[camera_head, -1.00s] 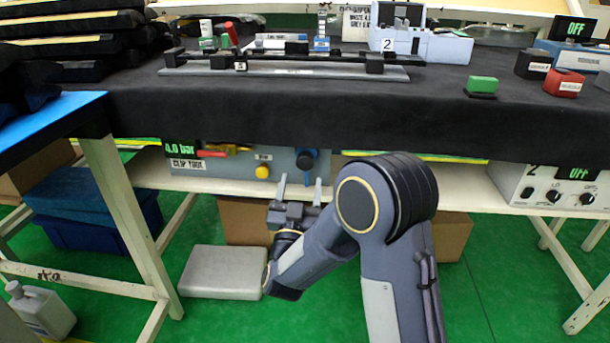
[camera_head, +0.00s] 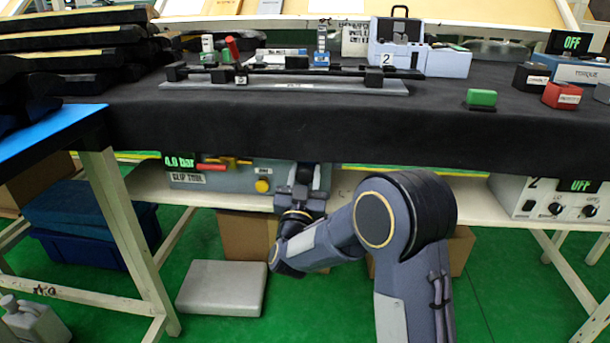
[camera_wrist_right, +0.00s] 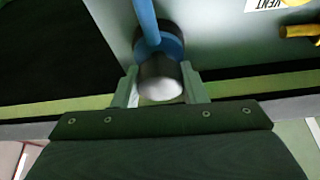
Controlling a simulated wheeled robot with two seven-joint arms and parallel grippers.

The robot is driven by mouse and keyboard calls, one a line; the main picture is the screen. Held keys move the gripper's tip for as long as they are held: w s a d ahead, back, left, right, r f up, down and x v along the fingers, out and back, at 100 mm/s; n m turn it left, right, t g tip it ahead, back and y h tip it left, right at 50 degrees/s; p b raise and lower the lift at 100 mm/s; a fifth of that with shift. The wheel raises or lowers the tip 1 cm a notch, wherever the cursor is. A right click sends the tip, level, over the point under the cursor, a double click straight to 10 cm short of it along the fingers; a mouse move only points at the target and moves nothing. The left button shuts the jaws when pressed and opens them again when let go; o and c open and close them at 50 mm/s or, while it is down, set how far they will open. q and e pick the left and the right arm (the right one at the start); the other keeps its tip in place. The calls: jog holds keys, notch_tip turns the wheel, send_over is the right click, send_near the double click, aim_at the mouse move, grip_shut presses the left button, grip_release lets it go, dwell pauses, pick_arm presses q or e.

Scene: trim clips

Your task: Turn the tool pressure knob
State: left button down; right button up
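The pressure knob (camera_wrist_right: 160,80) is a dark cylinder with a pale end, in front of a blue collar with a blue stem, in the right wrist view. My right gripper (camera_wrist_right: 160,90) has one finger on each side of the knob. The fingers look open, with little or no gap; firm contact cannot be told. In the head view my right gripper (camera_head: 308,178) is at the right end of the grey clip tool box (camera_head: 222,180) under the table, and the knob is hidden behind it. The display (camera_head: 179,162) reads 4.0 bar. My left gripper is not in view.
A yellow vent button (camera_head: 262,186) and a red-and-yellow valve (camera_head: 225,164) are left of my gripper. The black-covered table (camera_head: 300,130) overhangs the box. A white control unit (camera_head: 555,199) stands on the shelf at right. Cardboard boxes (camera_head: 243,237) sit below.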

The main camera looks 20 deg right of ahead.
jog(key=c, duration=0.4)
jog(key=shift+f+m+g+h+b, duration=0.15)
jog(key=shift+m+g+h+b, duration=0.4)
jog(key=shift+m+b, duration=0.75)
jog(key=m+h+b, duration=0.1)
jog(key=m, duration=0.1)
jog(key=shift+m+g, duration=0.3)
jog(key=shift+g, duration=0.05)
jog(key=m+g, duration=0.1)
jog(key=m, duration=0.1)
jog(key=shift+m+h, duration=0.3)
jog(key=shift+h, duration=0.05)
jog(key=m+g, duration=0.1)
jog(key=m, duration=0.2)
jog(key=m+g+h, duration=0.1)
jog(key=m, duration=0.1)
jog(key=shift+m+g, duration=0.3)
jog(key=shift+m, duration=0.4)
jog(key=o, duration=1)
